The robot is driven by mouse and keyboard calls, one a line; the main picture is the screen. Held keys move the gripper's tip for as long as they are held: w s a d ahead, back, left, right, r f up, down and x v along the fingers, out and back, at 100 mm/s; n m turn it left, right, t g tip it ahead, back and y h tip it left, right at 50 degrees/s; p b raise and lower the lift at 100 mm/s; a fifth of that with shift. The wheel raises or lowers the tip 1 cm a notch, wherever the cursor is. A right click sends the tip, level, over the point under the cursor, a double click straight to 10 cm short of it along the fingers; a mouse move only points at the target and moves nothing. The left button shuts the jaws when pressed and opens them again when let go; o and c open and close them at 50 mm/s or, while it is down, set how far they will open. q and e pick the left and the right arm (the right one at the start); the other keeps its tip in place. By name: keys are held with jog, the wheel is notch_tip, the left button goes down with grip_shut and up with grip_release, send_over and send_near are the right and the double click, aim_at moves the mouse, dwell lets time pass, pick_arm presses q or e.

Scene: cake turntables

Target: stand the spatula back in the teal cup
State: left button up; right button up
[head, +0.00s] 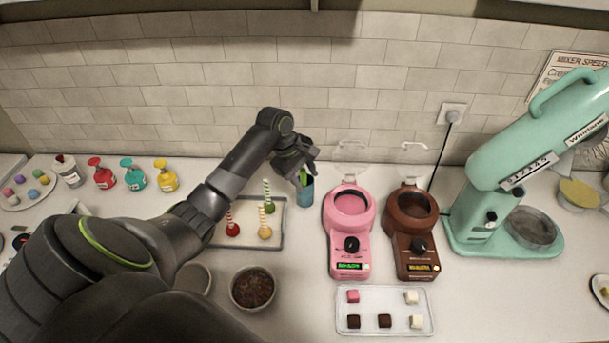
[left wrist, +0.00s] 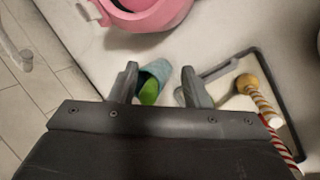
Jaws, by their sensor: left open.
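The teal cup (head: 306,195) stands on the counter near the wall, left of the pink machine. A green spatula end (head: 303,177) shows at the cup's mouth, just under my left gripper (head: 300,165). In the left wrist view the teal cup (left wrist: 158,70) lies beyond the fingertips, and the green spatula end (left wrist: 149,92) shows at its opening. My left gripper (left wrist: 158,85) is open, with its fingers apart and the green end between them in the picture, touching neither finger. The spatula's lower part is hidden in the cup. My right gripper is not in view.
A grey tray (head: 280,235) with striped-stick cake pops stands left of the cup. The pink melter (head: 348,240) and brown melter (head: 409,240) stand to its right. A clear tray (head: 368,325) of cubes and a bowl (head: 253,288) are in front.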

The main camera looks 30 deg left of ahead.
pick_arm(q)
jog(key=b+v, duration=0.3)
jog(key=v, duration=1.4)
jog(key=shift+r+b, duration=0.25)
jog(key=shift+b, duration=0.15)
